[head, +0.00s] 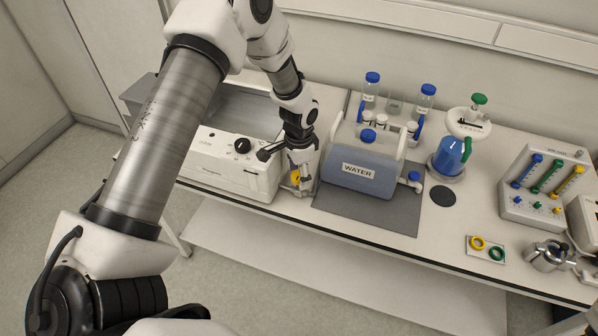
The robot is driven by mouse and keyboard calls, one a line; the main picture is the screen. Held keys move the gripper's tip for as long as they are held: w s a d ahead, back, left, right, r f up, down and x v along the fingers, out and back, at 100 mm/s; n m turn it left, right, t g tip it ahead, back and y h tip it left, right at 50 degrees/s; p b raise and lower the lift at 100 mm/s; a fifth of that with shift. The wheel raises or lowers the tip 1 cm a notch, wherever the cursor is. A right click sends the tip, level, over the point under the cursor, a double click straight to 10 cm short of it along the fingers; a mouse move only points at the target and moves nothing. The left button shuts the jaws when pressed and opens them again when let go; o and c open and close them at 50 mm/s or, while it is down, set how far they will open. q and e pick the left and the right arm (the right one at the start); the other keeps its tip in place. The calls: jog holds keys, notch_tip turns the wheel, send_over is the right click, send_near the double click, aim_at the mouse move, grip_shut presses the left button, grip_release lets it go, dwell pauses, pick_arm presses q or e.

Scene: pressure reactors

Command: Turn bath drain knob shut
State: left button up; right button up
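The bath (230,170) is a white box with an open metal basin at the back left of the bench. A black dial (242,146) is on its front. A small yellow part (295,178), which looks like the drain knob, shows low at the bath's right end. My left gripper (303,185) points down right at this yellow part and partly hides it. Whether the fingers touch or hold it, and how the knob is turned, I cannot tell. My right gripper is not in view.
A blue WATER container (360,183) stands on a dark mat (385,217) just right of my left gripper. Capped bottles (372,87) stand behind it. A blue flask (451,157), a panel with coloured tubes (545,190) and rings on a plate (486,249) are farther right.

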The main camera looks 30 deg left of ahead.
pick_arm(q)
notch_tip(320, 180, up, 12)
dwell(0.6)
jog(key=s+d+f+n+g, duration=0.1)
jog(key=s+d+f, duration=0.2)
jog(key=s+f, duration=0.65)
jog(key=s+d+f+n+g, duration=0.1)
jog(key=s+d+f+g, duration=0.15)
jog(key=s+f, duration=0.65)
jog(key=s+d+f+n+g, duration=0.1)
jog(key=s+d+f, duration=0.3)
jog(key=s, duration=1)
jog(key=w+n+t, duration=0.1)
jog(key=w+a+n+t, duration=0.1)
jog(key=w+t, duration=0.1)
jog(key=w+n+t, duration=0.1)
jog(key=shift+w+a+f+n+t, duration=0.15)
jog(key=shift+w+f+n+t, duration=0.1)
jog(key=shift+f+n, duration=0.15)
